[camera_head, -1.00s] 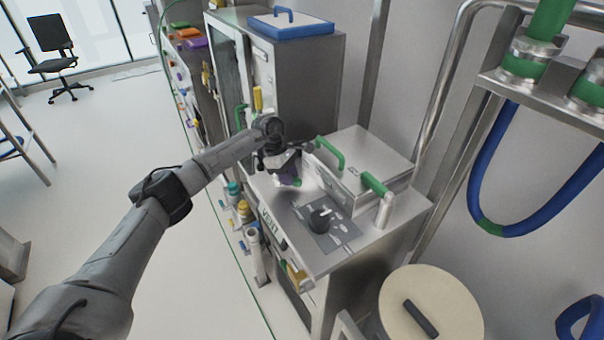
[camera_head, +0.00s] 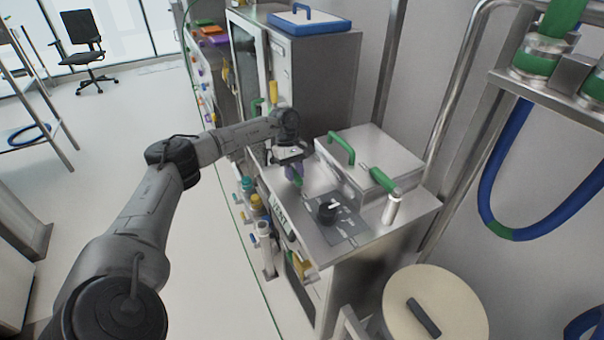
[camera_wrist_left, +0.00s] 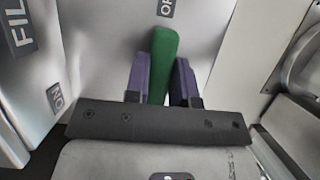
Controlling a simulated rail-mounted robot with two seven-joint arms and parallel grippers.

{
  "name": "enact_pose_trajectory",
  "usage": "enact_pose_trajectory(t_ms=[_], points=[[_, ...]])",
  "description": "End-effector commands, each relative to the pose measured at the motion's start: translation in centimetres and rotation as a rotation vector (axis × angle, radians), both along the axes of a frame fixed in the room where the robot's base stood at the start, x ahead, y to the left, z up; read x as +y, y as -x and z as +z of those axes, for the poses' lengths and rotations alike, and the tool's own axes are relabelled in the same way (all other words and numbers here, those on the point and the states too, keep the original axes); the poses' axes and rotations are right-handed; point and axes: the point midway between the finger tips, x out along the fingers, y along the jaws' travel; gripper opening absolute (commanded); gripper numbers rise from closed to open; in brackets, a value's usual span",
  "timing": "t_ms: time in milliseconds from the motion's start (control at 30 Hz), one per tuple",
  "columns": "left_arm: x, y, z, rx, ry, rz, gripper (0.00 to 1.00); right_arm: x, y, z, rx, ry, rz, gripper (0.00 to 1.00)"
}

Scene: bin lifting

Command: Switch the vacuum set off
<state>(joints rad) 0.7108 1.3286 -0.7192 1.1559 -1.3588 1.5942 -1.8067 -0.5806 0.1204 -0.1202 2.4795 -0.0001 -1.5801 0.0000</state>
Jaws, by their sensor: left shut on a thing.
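My left gripper (camera_head: 293,172) reaches over the left end of the steel unit's top (camera_head: 318,238). In the left wrist view its purple fingers (camera_wrist_left: 163,85) are shut on a green lever (camera_wrist_left: 164,55), one finger on each side. The lever's base is hidden behind the gripper's dark bar. My right gripper is not in view.
A black knob (camera_head: 327,210) on a dark plate and a "VENT" label (camera_head: 280,219) are close to the gripper. A steel lid with green handles (camera_head: 341,148) stands behind. A round cream lid (camera_head: 434,310) is at front right.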

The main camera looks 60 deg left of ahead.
Motion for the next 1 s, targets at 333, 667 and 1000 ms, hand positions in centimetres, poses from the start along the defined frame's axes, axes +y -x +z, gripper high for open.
enact_pose_trajectory(t_ms=[333, 667, 1000], points=[[0.03, 0.19, -0.06, -0.001, 0.001, -0.015, 0.0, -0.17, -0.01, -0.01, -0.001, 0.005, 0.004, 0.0], [0.04, 0.18, -0.05, -0.001, 0.001, -0.012, 0.46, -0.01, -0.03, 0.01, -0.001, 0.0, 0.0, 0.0], [0.21, 0.15, 0.36, -0.001, 0.0, -0.008, 0.49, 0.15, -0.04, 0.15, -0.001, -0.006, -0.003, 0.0]])
